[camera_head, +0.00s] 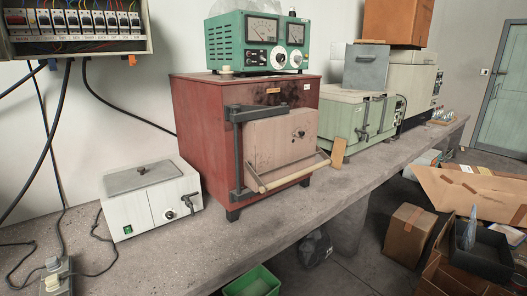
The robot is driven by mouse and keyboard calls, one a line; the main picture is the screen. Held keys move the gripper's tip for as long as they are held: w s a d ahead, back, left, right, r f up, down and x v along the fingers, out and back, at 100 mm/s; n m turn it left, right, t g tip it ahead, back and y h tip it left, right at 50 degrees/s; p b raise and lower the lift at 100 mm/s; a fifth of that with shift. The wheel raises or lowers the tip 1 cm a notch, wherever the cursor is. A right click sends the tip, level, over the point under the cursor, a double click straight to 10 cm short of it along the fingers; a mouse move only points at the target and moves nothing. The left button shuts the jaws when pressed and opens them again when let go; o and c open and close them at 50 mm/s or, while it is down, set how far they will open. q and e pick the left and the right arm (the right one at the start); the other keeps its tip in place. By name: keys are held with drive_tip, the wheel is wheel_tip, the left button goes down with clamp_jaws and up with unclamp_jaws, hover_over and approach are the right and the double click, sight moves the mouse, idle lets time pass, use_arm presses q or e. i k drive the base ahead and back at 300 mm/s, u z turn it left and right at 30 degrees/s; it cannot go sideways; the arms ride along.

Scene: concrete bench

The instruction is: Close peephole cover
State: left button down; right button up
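A red box furnace (195,128) stands on the concrete bench in the middle of the head view. Its pale, brownish door (265,150) is on the front, held by a dark metal frame, and looks shut. A small dark fitting (299,134) sits on the right upper part of the door face and looks like the peephole with its cover. It is too small to tell whether the cover lies over the hole. A pale bar handle (290,173) crosses the door's lower front. Neither of my grippers is in view.
A green meter unit (230,45) stands on the furnace. A white lidded box (148,205) stands to its left, and a pale green case (350,115) to its right. The bench (240,235) is clear before the furnace. A green bin (250,282) and cartons (408,230) are below.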

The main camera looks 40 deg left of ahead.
sight(299, 133)
drive_tip(key=u, duration=1.45)
drive_tip(key=i, duration=0.8)
drive_tip(key=u, duration=0.5)
